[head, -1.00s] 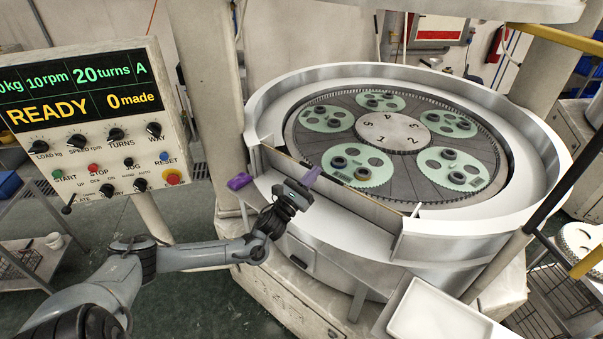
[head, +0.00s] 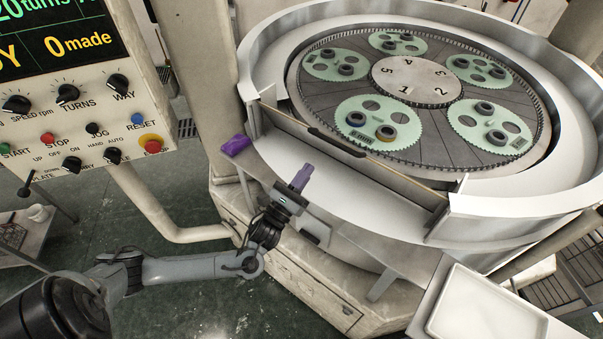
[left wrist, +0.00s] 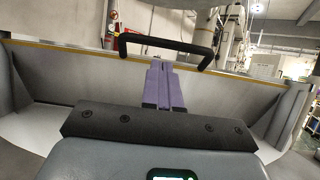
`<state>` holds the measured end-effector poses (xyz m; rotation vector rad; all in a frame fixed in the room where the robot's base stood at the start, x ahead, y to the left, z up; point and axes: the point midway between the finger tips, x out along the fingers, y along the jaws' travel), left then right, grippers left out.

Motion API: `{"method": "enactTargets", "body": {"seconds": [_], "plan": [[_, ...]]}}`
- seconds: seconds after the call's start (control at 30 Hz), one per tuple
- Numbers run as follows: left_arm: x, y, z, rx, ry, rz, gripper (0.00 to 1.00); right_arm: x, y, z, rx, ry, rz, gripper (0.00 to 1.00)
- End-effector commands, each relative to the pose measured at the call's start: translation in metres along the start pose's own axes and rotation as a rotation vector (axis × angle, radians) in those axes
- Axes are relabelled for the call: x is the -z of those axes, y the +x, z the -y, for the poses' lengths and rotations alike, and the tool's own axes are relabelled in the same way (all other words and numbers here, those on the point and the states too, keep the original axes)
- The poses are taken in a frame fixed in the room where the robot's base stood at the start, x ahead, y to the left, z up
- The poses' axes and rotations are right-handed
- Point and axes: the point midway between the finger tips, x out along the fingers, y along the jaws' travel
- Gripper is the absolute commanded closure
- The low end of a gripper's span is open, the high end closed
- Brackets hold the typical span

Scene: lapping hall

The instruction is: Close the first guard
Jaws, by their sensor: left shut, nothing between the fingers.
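The guard (head: 375,172) is a low panel with a tan top edge, spanning the front gap in the ring wall of the lapping machine. A black bar handle (head: 337,141) is on its upper edge. In the left wrist view the guard (left wrist: 60,72) fills the middle, and the handle (left wrist: 165,44) arches above the fingertips. My left gripper (head: 301,178) has purple fingers, shut and empty, on the outer side of the guard, below and left of the handle. The fingers (left wrist: 165,85) point toward the guard. I cannot tell whether they touch it. My right gripper is out of view.
Behind the guard is the round plate with several green carriers (head: 378,122). A small purple object (head: 235,145) sits left of the guard. The control panel (head: 85,105) stands at the left, and a white tray (head: 487,305) at the lower right.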

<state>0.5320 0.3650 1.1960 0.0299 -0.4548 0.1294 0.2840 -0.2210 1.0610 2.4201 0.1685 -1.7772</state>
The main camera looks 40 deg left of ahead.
Motion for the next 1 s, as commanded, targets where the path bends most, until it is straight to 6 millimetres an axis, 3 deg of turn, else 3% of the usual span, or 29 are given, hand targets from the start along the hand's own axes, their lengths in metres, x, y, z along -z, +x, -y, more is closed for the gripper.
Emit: {"method": "enactTargets", "body": {"seconds": [0.3,0.5,0.73,1.0], "plan": [[-0.002,0.062,0.000,-0.002,0.000,0.002,1.00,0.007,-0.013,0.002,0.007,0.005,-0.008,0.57],[-0.001,0.090,0.000,-0.002,0.000,-0.002,1.00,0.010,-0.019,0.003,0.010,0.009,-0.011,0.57],[0.001,0.105,-0.001,-0.001,0.001,-0.004,1.00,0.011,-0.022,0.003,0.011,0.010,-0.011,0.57],[0.001,0.108,0.000,0.000,0.000,-0.003,1.00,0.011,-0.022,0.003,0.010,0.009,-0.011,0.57]]}}
